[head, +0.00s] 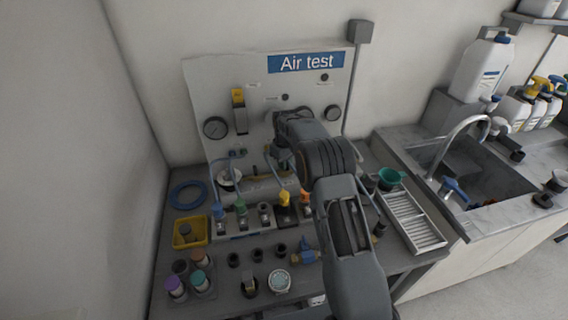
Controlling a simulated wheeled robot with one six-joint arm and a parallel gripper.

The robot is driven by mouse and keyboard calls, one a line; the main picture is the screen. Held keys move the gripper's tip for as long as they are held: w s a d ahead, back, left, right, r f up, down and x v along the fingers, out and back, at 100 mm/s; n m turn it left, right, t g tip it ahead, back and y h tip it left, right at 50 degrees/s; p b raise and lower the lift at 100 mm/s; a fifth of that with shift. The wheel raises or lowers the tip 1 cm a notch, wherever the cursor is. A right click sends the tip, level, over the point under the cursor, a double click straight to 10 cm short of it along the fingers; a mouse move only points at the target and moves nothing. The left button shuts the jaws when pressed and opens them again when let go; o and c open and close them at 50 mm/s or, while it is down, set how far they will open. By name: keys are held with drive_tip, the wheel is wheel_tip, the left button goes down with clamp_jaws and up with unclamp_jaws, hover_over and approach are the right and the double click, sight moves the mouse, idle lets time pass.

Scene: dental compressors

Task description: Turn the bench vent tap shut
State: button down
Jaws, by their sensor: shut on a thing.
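My arm reaches up from the lower right, and its wrist is close in front of the white "Air test" panel (205,90). My gripper (281,162) is mostly hidden by my own arm at the panel's lower middle. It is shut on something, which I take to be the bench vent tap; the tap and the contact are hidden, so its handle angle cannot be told. A yellow-handled valve (239,108) on the panel, a yellow-topped fitting (285,199) and a blue-handled fitting (304,252) on the bench stand apart from the gripper.
Round gauges (215,128) flank the panel. Colour-topped fittings (241,212), a yellow bin (190,232), a blue hose coil (187,194) and capped bottles (199,280) crowd the bench. A ribbed tray (413,222) and the sink (470,172) are at right.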

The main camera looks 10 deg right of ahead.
drive_tip(key=m, duration=0.5)
drive_tip(key=shift+m, duration=0.3)
idle(0.5)
drive_tip(key=c, duration=1.1)
unclamp_jaws()
drive_tip(key=shift+r, duration=0.15)
wheel_tip(320, 180, up, 14)
drive_tip(key=shift+f, duration=0.2)
